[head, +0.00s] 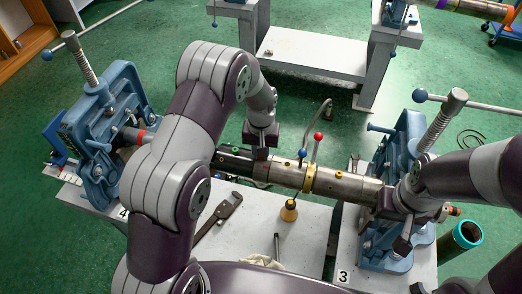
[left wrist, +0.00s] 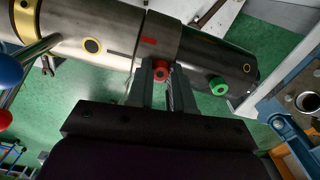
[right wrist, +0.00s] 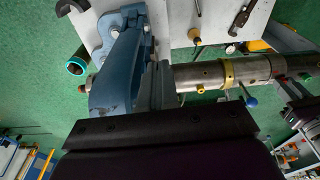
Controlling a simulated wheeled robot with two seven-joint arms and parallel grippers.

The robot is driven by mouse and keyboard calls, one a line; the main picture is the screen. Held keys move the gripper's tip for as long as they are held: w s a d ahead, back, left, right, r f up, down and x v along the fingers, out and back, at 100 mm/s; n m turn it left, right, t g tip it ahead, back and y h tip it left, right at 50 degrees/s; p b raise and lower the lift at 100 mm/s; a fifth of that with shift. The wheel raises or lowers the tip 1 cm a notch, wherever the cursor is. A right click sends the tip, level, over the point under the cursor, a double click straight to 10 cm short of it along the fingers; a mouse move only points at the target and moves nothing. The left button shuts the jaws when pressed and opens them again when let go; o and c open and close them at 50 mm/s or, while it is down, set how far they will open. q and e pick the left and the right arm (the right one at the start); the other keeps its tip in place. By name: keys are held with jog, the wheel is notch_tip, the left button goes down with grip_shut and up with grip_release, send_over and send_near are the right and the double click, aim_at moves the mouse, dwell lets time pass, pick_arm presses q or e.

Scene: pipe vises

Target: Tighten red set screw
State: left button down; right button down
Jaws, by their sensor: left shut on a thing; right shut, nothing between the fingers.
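The red set screw (left wrist: 161,70) sits on a dark collar of the steel pipe in the left wrist view. My left gripper (left wrist: 161,90) is shut on it, one finger on each side. In the head view my left gripper (head: 262,148) comes down on the pipe (head: 345,186) and hides the screw. A green screw (left wrist: 218,87) stands on the dark pipe end beside it. My right gripper (right wrist: 158,85) is shut and empty, close by the blue vise (right wrist: 122,65) at the pipe's right end. It also shows in the head view (head: 408,205).
Another blue vise (head: 105,125) stands on the left. Levers with a blue ball (head: 302,153) and a red ball (head: 318,137) rise from the pipe. A wrench (head: 218,214) and a yellow-based tool (head: 289,211) lie on the white bench (head: 250,235). A teal-rimmed tube (head: 466,234) stands at right.

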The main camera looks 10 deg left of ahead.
pick_arm(q)
jog(key=c, duration=1)
grip_release()
jog(key=shift+r, duration=0.1)
jog(key=shift+w+r, duration=0.1)
jog(key=shift+r, duration=0.2)
notch_tip(320, 180, up, 12)
jog(key=shift+b, duration=0.9)
